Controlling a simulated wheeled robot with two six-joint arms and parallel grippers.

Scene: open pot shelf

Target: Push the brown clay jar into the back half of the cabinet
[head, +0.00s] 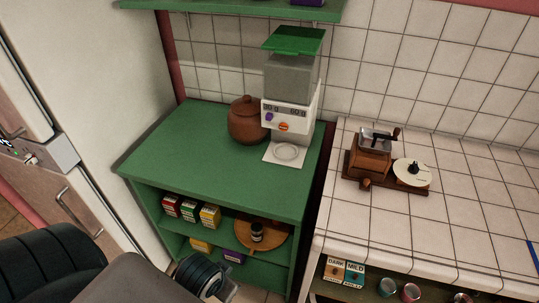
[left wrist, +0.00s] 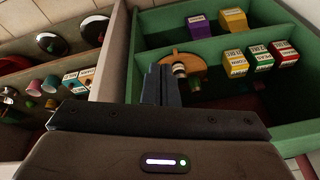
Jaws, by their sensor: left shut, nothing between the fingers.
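The brown clay jar (head: 246,123), round with a knobbed lid, stands upright on top of the green cabinet (head: 200,135), toward the back and just left of a white dispenser. It does not show in the left wrist view. My left gripper (left wrist: 161,84) is shut and empty in the left wrist view, in front of the cabinet's open shelves, which appear upside down there. In the head view my left arm reaches in low in front of the cabinet, well below the jar, and its fingertips are not clear. My right gripper is not in view.
The dispenser (head: 288,105) stands right beside the jar. Several small boxes (head: 190,210) and a round wooden board (head: 275,240) with a small dark jar (head: 257,231) sit inside the cabinet. A tiled counter with a grinder (head: 370,157) is on the right. The cabinet top's front is clear.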

